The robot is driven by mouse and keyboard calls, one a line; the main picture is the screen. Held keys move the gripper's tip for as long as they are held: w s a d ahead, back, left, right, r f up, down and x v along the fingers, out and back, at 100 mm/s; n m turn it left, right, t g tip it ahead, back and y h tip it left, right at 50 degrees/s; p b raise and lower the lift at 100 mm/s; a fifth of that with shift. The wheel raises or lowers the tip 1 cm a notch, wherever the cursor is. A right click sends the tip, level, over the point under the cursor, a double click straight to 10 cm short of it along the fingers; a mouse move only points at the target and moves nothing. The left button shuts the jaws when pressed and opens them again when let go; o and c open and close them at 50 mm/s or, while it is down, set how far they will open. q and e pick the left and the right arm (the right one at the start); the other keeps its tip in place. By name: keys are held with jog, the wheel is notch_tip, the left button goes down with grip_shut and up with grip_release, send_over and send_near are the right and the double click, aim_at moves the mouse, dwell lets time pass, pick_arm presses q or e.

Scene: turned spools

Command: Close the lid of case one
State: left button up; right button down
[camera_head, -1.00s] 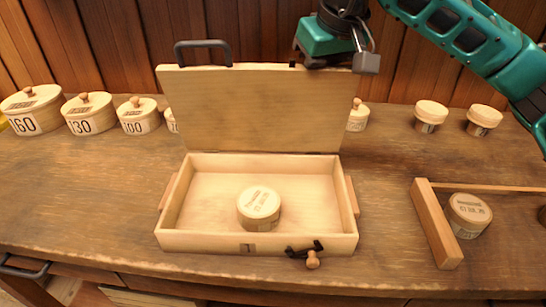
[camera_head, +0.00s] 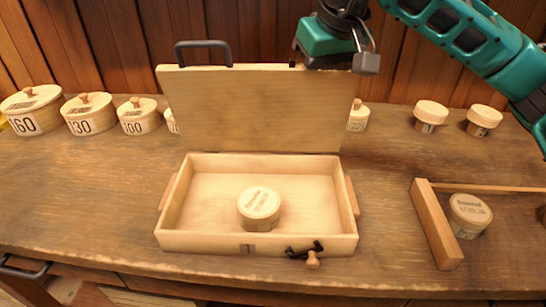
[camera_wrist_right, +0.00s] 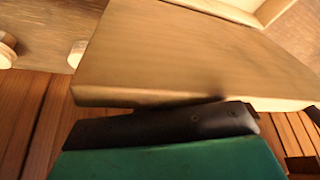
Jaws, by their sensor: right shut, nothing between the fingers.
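Case one is an open wooden box (camera_head: 205,243) in the middle of the bench, marked 1 on its front. Its lid (camera_head: 255,110) stands up at the back, with a dark handle (camera_head: 203,45) on its top edge at the left. A round labelled wooden spool (camera_head: 259,207) sits inside the case. My right gripper (camera_head: 309,62) is at the lid's top edge near the right corner, fingers largely hidden. In the right wrist view, the dark gripper (camera_wrist_right: 165,128) lies along the edge of the lid (camera_wrist_right: 190,55), apparently touching it. My left gripper is not in view.
A black latch with a wooden knob (camera_head: 312,258) is at the case's front edge. Round numbered boxes (camera_head: 90,114) line the back left. Small lidded pots (camera_head: 430,115) stand at the back right. A wooden bar frame (camera_head: 437,225) and another spool (camera_head: 468,214) lie at right.

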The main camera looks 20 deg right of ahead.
pick_arm(q)
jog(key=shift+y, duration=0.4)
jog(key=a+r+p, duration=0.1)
jog(key=p, duration=0.2)
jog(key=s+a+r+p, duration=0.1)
jog(key=p, duration=0.2)
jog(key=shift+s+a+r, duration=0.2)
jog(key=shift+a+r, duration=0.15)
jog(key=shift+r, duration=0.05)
jog(key=shift+p, duration=0.3)
